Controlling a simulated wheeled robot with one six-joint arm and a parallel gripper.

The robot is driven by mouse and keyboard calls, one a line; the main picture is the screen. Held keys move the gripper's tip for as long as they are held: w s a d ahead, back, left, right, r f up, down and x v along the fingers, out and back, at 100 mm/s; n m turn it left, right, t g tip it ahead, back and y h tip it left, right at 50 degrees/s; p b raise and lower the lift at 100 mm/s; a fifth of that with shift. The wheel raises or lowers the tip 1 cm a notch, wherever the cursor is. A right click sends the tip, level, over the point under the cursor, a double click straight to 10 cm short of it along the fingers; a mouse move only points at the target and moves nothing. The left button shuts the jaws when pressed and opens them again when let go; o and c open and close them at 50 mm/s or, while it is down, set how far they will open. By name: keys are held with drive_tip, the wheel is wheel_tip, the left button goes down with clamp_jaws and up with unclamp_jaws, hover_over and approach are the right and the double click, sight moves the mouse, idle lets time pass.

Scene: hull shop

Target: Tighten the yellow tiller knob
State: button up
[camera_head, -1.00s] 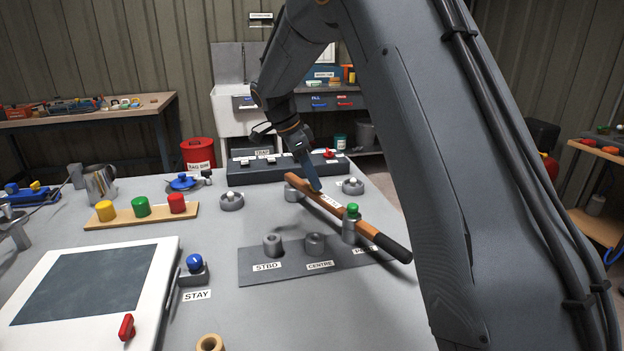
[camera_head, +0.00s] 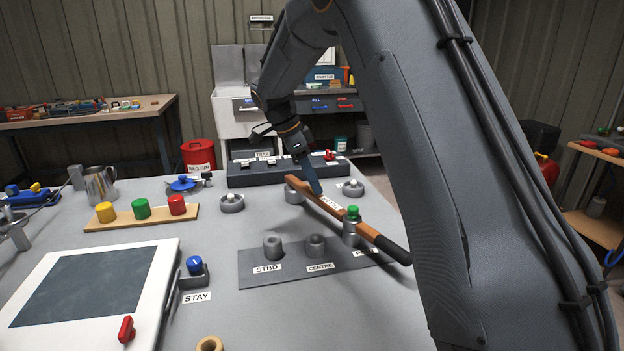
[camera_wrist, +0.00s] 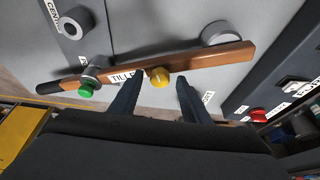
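The tiller (camera_head: 366,232) is a wooden bar with a black grip, lying across the right part of the bench. It also shows in the wrist view (camera_wrist: 210,60). The yellow knob (camera_wrist: 159,77) sits on the bar beside the TILLER label. My gripper (camera_wrist: 160,82) is open, with one dark finger on each side of the knob and a visible gap at both sides. In the head view my gripper (camera_head: 317,192) points down at the bar and the yellow knob cannot be made out there. A green knob (camera_head: 352,213) tops a grey post at the bar.
A grey plate (camera_head: 258,277) with STBD and CENTRE sockets lies in front of the tiller. A dark box with switches (camera_head: 240,176) stands behind. A wooden strip with coloured knobs (camera_head: 122,220) and a white-framed panel (camera_head: 160,262) are at left.

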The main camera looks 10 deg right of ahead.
drive_tip(key=v, duration=0.7)
drive_tip(key=shift+r+b, duration=0.35)
drive_tip(key=shift+r, duration=0.05)
drive_tip(key=shift+a, duration=0.1)
drive_tip(key=s+d+f+n+y+p, duration=0.1)
drive_tip(key=s+f+n, duration=0.2)
drive_tip(key=s+n, duration=0.3)
drive_tip(key=s+d+f+n+y+p, duration=0.1)
drive_tip(key=s+f+n, duration=0.3)
drive_tip(key=s, duration=1.3)
drive_tip(key=s+d+f+n+y+p, duration=0.1)
drive_tip(key=s+f+n, duration=0.3)
drive_tip(key=s+n, duration=0.4)
drive_tip(key=shift+s+d+f+y+p, duration=0.15)
drive_tip(key=shift+s+y+p, duration=0.15)
drive_tip(key=shift+s, duration=0.45)
drive_tip(key=shift+s+d+r+y+p, duration=0.15)
drive_tip(key=shift+s+y+p, duration=0.15)
drive_tip(key=shift+s, duration=0.45)
drive_tip(key=shift+s+d+f+y+p, duration=0.1)
drive_tip(key=shift+s+y+p, duration=0.15)
drive_tip(key=shift+s, duration=0.5)
